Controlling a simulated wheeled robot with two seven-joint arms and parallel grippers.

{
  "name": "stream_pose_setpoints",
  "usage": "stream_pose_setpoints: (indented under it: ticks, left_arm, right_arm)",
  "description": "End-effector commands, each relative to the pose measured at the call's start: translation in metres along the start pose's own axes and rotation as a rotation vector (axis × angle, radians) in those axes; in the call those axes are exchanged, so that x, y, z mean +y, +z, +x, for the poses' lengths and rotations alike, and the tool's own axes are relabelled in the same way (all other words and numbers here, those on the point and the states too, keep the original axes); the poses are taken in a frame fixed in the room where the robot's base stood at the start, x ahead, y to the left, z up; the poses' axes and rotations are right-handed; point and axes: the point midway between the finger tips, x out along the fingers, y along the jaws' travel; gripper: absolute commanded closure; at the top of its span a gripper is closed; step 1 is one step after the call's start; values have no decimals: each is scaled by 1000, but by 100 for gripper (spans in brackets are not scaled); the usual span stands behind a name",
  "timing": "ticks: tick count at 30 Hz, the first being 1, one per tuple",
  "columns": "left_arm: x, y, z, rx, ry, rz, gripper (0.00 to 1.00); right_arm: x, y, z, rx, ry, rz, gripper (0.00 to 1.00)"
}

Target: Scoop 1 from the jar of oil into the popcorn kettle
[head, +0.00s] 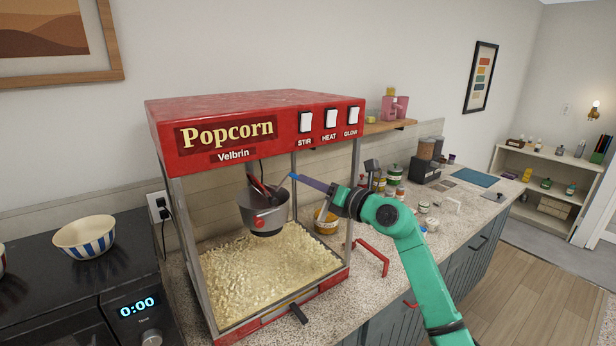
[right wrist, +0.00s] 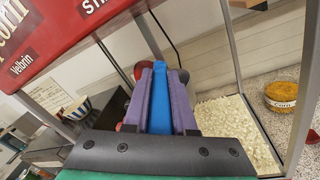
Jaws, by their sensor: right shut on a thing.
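The popcorn kettle (head: 263,218) is a dark metal pot hanging inside the red popcorn machine, with its dark lid parts raised above it. My right gripper (head: 302,181) reaches through the machine's open side, its purple fingers beside the kettle's upper right. It is shut on a blue handle (right wrist: 159,100), seen as the scoop's; the handle's blue end (head: 293,177) points at the kettle. The scoop's bowl and any contents are hidden. I cannot tell which of the jars (head: 394,174) on the counter holds oil. My left gripper is not in view.
The popcorn machine (head: 238,112) has corner posts close to my right arm. Popcorn (head: 265,262) covers its floor. A striped bowl (head: 84,236) sits at left on a black surface.

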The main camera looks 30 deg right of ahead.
Motion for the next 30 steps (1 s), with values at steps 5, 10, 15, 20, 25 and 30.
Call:
stream_pose_setpoints:
  ticks: [5, 10, 15, 20, 25, 30]
  left_arm:
    - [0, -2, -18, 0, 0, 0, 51]
    - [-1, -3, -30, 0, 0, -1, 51]
    - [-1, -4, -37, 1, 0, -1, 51]
    - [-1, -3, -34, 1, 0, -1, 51]
    - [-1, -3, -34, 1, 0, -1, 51]
    - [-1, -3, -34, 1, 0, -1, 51]
  right_arm:
    - [-7, 6, 0, 1, -2, 153, 100]
    - [-14, 8, 0, 0, -2, 290, 100]
    - [-26, 6, 0, 0, -3, 466, 100]
    - [-37, 3, 0, -1, -3, 645, 100]
    - [-41, 2, 0, -2, -2, 736, 100]
    - [-42, 2, 0, -2, -1, 745, 100]
